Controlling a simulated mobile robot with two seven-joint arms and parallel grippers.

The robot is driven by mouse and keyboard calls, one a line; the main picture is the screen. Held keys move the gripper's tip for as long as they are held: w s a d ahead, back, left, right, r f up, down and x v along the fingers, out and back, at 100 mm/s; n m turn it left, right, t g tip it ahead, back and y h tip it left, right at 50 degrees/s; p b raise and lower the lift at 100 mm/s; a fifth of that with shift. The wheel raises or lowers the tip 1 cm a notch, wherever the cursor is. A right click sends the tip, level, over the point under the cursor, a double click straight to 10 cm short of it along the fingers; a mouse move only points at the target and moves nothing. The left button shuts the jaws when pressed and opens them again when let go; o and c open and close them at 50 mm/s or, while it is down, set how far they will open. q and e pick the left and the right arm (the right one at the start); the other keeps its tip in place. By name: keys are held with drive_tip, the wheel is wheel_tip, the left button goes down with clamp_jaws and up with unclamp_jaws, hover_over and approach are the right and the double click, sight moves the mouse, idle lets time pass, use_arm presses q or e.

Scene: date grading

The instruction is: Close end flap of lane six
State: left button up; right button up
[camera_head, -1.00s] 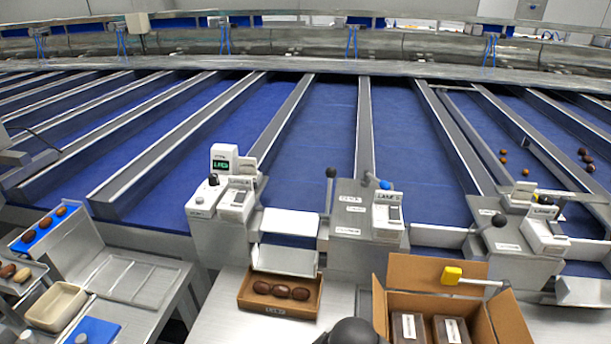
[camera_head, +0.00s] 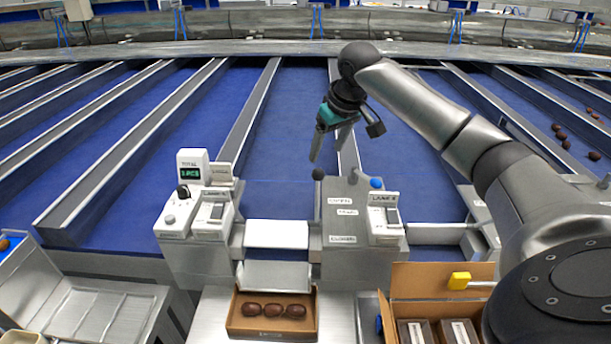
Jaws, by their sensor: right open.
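The control box (camera_head: 350,235) stands at the end of the lanes, with a small label panel that seems to read lane 6 (camera_head: 384,218). Its face carries labels that seem to read open at the top and closed at the bottom. A lever with a black knob (camera_head: 318,174) stands at its upper left, near the open label. A white flap plate (camera_head: 277,234) lies left of the box, above a metal chute (camera_head: 274,275). My right gripper (camera_head: 327,155) is open and empty, fingers pointing down, just above the knob and apart from it. My left gripper is out of view.
A small carton (camera_head: 270,333) with three dates sits below the chute. A larger open carton (camera_head: 437,276) holds dark packs at the front right, partly behind my right arm. Another control unit with a display (camera_head: 193,165) stands at left. Blue lanes have raised dividers.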

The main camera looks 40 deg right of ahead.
drive_tip(key=x, duration=1.4)
drive_tip(key=shift+w+d+f, duration=0.2)
drive_tip(key=shift+w+f, duration=0.05)
drive_tip(key=shift+c, duration=0.2)
clamp_jaws()
idle(0.9)
